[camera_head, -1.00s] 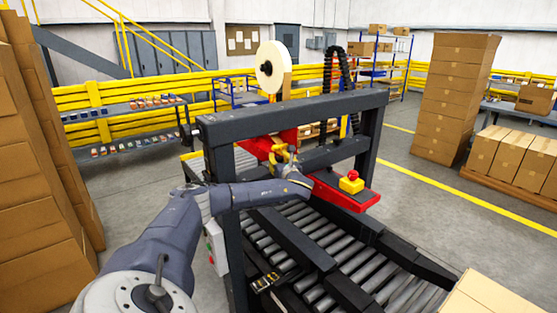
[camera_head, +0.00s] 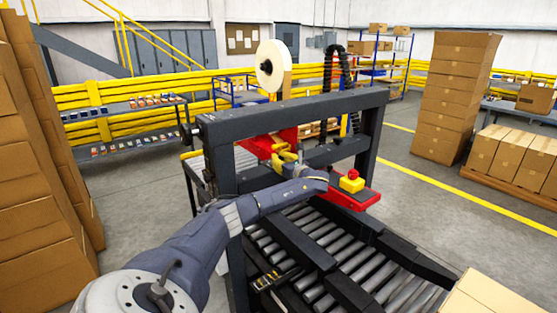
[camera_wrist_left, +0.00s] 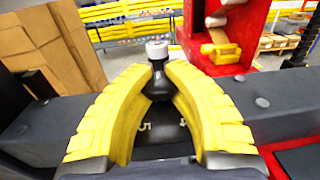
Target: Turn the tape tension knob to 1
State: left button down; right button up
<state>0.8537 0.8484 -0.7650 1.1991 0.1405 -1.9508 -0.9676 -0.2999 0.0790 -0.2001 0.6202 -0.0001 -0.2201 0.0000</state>
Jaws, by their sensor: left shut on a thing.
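My left gripper (camera_head: 288,159) is at the red taping head under the machine's dark top bar. In the left wrist view its yellow fingers (camera_wrist_left: 158,82) are closed around the black tape tension knob (camera_wrist_left: 158,73), whose light grey end (camera_wrist_left: 157,49) sticks out beyond the fingertips. A dark dial plate (camera_wrist_left: 162,143) shows between the fingers, with the numbers 5 and 4 legible. The fingers hide much of the knob and the other marks, so I cannot tell its setting. My right gripper is not in view.
The red taping head (camera_head: 262,146) and the dark frame (camera_head: 300,109) stand close around the gripper. A yellow and red stop button (camera_head: 352,181) is to the right. The tape roll (camera_head: 271,66) stands above. Rollers (camera_head: 325,232) lie below.

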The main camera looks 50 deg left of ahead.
pick_arm(q)
jog(key=shift+r+n+g, duration=0.2)
jog(key=shift+n+g, duration=0.55)
jog(key=shift+g, duration=0.45)
jog(key=shift+r+n+g, duration=0.15)
jog(key=shift+n+g, duration=0.6)
jog(key=shift+g, duration=0.45)
jog(key=shift+w+r+n+g+h, duration=0.1)
jog(key=shift+n+g+h, duration=0.3)
jog(key=shift+n+g, duration=1)
jog(key=c, duration=1.5)
grip_release()
jog(key=o, duration=0.4)
jog(key=shift+d, duration=0.1)
jog(key=shift+o, duration=1)
jog(key=shift+f+m, duration=0.2)
jog(key=shift+m, duration=0.1)
jog(key=v, duration=1.2)
jog(key=shift+w, duration=0.1)
